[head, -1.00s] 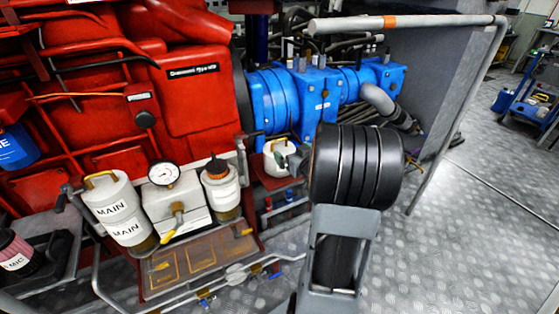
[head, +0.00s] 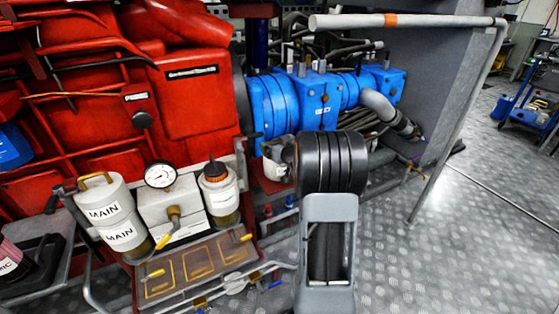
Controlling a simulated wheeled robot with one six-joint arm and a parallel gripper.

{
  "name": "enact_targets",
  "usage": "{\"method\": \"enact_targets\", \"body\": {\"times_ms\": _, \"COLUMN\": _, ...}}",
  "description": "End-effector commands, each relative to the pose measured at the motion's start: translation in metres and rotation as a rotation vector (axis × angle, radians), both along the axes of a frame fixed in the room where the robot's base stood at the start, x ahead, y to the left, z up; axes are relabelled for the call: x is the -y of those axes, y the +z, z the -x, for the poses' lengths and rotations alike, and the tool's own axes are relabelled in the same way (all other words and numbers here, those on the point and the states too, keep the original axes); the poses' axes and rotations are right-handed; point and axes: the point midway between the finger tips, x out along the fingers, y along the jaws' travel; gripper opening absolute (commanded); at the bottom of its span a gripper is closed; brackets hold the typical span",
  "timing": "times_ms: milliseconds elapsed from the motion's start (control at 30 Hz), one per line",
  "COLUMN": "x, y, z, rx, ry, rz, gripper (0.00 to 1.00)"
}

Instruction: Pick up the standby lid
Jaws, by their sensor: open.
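A white container (head: 274,171) stands just left of my arm's black joint, mostly hidden behind it. No standby label can be read, and I cannot make out its lid clearly. A small grey part of my gripper (head: 279,150) shows at the top of this container, in front of the blue machinery. The jaws are open, but the fingertips are largely hidden by my arm. I cannot tell whether they touch the lid. A white canister marked MAIN (head: 121,231) stands at left, with its own MAIN lid (head: 103,204) and yellow handle on top.
A pressure gauge (head: 161,175) on a pale block and an orange-capped bottle (head: 221,195) stand between the MAIN canister and my arm. A shallow tray (head: 195,268) with yellow handles lies in front.

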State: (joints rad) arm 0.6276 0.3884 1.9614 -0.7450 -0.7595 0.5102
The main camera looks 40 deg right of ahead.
Motion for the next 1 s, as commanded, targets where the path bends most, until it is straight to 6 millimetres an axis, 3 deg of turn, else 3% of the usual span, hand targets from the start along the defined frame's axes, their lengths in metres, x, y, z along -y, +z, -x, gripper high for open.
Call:
{"method": "enact_targets", "body": {"times_ms": 267, "x": 0.0001, "y": 0.0003, "z": -0.0018, "rx": 0.0, "ry": 0.0, "rz": 0.0, "gripper": 0.98}}
{"method": "enact_targets", "body": {"times_ms": 833, "x": 0.0002, "y": 0.0001, "z": -0.0014, "rx": 0.0, "ry": 0.0, "rz": 0.001, "gripper": 0.43}}
{"method": "enact_targets", "body": {"times_ms": 1000, "x": 0.0003, "y": 0.0011, "z": -0.0016, "rx": 0.002, "ry": 0.0, "rz": 0.001, "gripper": 0.42}}
